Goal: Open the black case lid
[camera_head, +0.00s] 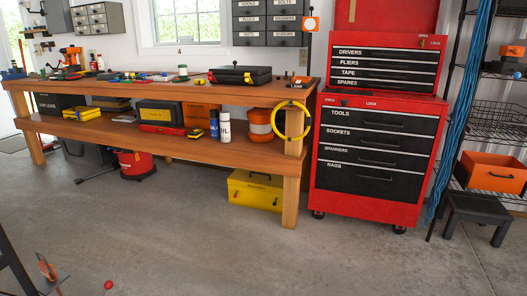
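A flat black case (232,76) lies on the top of the wooden workbench (190,92), toward its right end. Its lid looks shut, and a small reddish detail shows near its front. The case is small in this view, so I cannot make out its latches. Neither of my grippers can be seen in the head view, and the case is well ahead of me across the floor.
A red tool chest (372,150) stands right of the bench. A yellow toolbox (256,189) sits on the floor under the bench. A small red ball (108,284) lies on the near floor. The concrete floor (210,240) before the bench is mostly clear.

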